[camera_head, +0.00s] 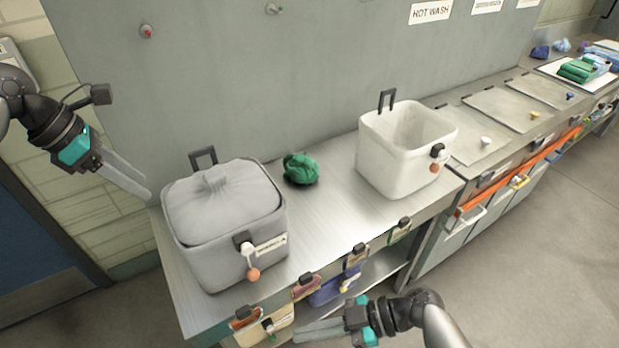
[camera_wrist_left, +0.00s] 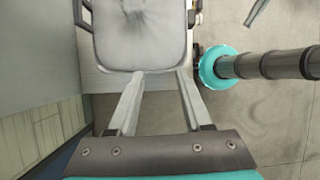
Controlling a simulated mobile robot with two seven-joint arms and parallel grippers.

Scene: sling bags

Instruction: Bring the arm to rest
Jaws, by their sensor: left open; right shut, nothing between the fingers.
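My left gripper (camera_head: 128,178) is raised at the left, in front of the grey wall panel and up beside a grey covered bin. It is open and empty; in the left wrist view its two fingers (camera_wrist_left: 157,88) stand apart, with the grey bin (camera_wrist_left: 140,30) beyond their tips. My right gripper (camera_head: 318,331) is low at the front edge of the counter, shut with nothing held. My right arm also shows at the right of the left wrist view.
The grey bin (camera_head: 225,262) with a gathered cloth top stands at the counter's left end. An open white bin (camera_head: 385,160) stands right. Coloured tags hang along the counter front (camera_head: 358,255). Bare counter (camera_head: 325,215) lies between the bins.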

